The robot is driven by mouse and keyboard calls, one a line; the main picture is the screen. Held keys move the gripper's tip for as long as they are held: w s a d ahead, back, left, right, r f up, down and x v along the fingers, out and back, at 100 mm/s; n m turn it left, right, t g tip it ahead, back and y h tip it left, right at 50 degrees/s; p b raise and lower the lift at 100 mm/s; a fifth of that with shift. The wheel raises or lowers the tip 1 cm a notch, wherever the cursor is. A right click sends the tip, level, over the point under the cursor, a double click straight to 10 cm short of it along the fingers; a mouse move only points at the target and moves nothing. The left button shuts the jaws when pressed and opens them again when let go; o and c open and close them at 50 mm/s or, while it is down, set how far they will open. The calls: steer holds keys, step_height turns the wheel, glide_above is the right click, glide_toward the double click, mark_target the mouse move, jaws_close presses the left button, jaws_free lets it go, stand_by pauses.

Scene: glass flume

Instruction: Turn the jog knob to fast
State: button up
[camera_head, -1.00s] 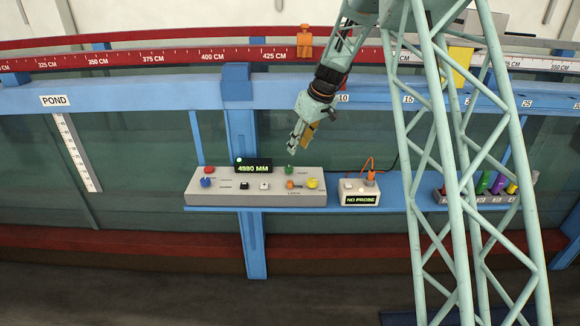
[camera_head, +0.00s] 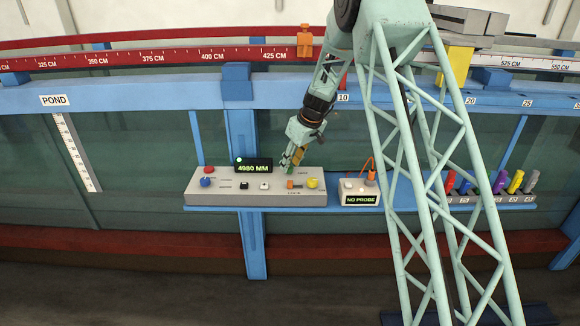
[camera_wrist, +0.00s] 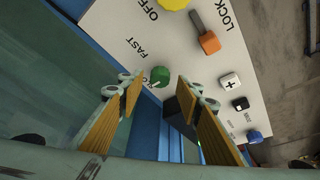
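The green knob (camera_wrist: 160,76), with the FAST label beside it, sits on the grey control box (camera_head: 225,196). A pale mark shows on its lower edge, beside lettering I can only partly read. In the head view the green knob (camera_head: 289,170) is partly hidden by my gripper. My gripper (camera_head: 291,163) points down just above it. In the wrist view my gripper (camera_wrist: 158,90) is open, with one wooden-faced finger to each side of the knob. I cannot tell whether either finger touches it.
A yellow knob (camera_head: 312,183) and an orange lever (camera_head: 291,184) by the LOCK label are close in front. Red (camera_head: 209,169) and blue (camera_head: 205,183) knobs stand at the left. A display (camera_head: 253,168) reads 4980 MM. A NO PROBE box (camera_head: 360,193) stands right.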

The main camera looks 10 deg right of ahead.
steer(key=shift+x, duration=0.8)
steer(key=shift+c, duration=0.5)
steer(key=c, duration=0.7)
